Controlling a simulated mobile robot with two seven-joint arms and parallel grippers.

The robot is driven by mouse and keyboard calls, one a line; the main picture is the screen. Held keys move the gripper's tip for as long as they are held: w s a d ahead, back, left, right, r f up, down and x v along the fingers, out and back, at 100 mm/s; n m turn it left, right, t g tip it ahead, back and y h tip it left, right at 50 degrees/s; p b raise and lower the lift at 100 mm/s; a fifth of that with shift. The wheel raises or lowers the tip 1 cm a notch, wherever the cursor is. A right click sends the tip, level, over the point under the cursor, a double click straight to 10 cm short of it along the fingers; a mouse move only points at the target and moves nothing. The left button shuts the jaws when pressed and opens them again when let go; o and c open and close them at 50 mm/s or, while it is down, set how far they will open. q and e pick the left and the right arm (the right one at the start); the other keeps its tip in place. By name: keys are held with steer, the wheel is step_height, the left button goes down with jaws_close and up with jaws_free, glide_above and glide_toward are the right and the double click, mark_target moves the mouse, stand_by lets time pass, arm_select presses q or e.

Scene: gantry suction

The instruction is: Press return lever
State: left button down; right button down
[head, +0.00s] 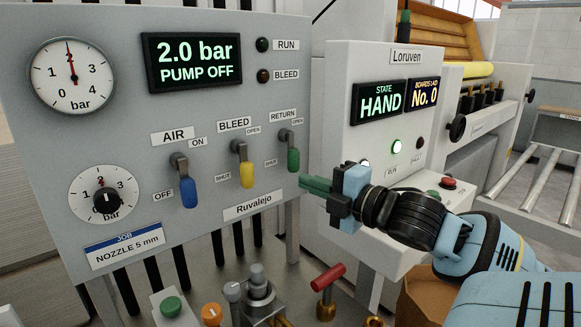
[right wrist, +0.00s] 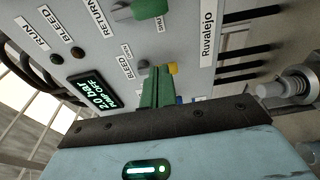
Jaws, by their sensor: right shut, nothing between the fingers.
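The return lever (head: 293,158) has a green handle and hangs down below the RETURN label on the right of the grey panel (head: 215,115). It also shows at the top edge of the right wrist view (right wrist: 150,8), partly cut off. My right gripper (head: 302,184) is shut and empty. Its green fingers point left, with the tips just below and right of the lever's handle in the head view. In the right wrist view the shut fingers (right wrist: 158,82) point at the panel, off to the side of the return lever. Contact cannot be made out. My left gripper is not in view.
The yellow bleed lever (head: 246,174) and blue air lever (head: 188,191) hang down to the left. The panel display (head: 193,62) reads 2.0 bar, PUMP OFF. A second cabinet (head: 340,130) showing HAND stands right. A red-handled valve (head: 328,278) and buttons sit below.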

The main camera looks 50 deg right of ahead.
mark_target(290, 150)
steer(key=shift+w+a+b, duration=0.15)
steer(key=shift+w+b, duration=0.45)
steer(key=shift+w, duration=1.8)
steer(key=shift+w+a+b, duration=0.15)
steer(key=shift+w+b, duration=0.45)
steer(key=shift+w, duration=1.75)
steer(key=shift+s+d+p, duration=0.15)
steer(key=shift+d+p, duration=0.25)
steer(key=shift+d, duration=0.3)
steer(key=shift+s+d+p, duration=0.15)
steer(key=shift+d+p, duration=0.2)
steer(key=shift+d, duration=0.3)
steer(key=shift+s+d, duration=0.2)
steer(key=shift+d, duration=0.35)
